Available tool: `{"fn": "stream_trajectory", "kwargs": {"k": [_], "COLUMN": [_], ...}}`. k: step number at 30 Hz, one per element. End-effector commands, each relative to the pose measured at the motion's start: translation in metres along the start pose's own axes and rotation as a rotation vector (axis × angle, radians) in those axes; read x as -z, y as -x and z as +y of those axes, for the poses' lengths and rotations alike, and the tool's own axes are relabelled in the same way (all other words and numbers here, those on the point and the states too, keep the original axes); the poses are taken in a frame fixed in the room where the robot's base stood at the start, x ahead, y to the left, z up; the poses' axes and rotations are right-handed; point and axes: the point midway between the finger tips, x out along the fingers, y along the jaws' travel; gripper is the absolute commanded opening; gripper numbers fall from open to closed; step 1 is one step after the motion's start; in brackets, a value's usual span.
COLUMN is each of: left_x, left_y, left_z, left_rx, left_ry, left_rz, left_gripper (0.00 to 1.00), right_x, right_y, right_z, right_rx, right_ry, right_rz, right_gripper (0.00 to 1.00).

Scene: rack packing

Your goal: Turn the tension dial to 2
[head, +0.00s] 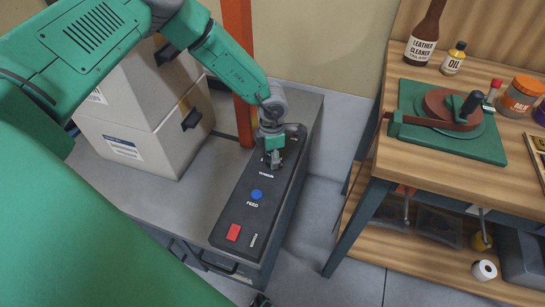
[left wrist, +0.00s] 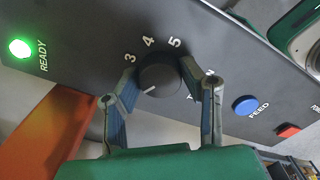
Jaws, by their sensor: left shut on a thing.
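The tension dial (left wrist: 160,74) is a round black knob on a dark control panel (head: 233,208). In the left wrist view the numbers 3, 4 and 5 show around its upper side. A white pointer mark on the knob faces the lower left, away from these numbers. The figures on that side are hidden or out of sight. My left gripper (left wrist: 161,92) is shut on the dial, one finger on each side. In the head view my left gripper (head: 273,160) covers most of the dial. My right gripper is not in view.
The panel has a blue FEED button (head: 257,194), a red switch (head: 233,232) and a lit green READY lamp (left wrist: 19,47). Cardboard boxes (head: 140,145) stand left of the panel, and an orange post (head: 238,60) rises behind. A wooden workbench (head: 400,165) stands right across a floor gap.

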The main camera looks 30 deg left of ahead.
Motion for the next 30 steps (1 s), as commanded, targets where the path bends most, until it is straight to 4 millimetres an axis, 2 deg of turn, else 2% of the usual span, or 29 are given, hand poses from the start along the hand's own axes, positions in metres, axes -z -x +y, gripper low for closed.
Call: {"fn": "stream_trajectory", "kwargs": {"k": [12,27,28,29,30], "left_x": [-0.0009,-0.0014,-0.0014,-0.0014,-0.0013], "left_y": [0.0021,0.0028,0.0028,0.0028,0.0025], "left_z": [0.004,0.0047,0.0047,0.0047,0.0044], "left_rx": [-0.007,-0.008,-0.008,-0.008,-0.008], "left_ry": [-0.17,-0.187,-0.187,-0.187,-0.187], "left_rz": [-0.003,-0.004,-0.004,-0.004,-0.003], "left_gripper": [0.07,0.07,0.46,0.56,0.56], "right_x": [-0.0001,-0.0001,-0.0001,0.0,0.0], "right_y": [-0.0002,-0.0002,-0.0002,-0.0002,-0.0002], "right_z": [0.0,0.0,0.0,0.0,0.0], "right_rx": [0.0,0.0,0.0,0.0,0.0], "right_ry": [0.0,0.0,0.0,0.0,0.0], "right_rz": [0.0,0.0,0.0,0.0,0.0], "right_gripper": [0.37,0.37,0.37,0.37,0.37]}}
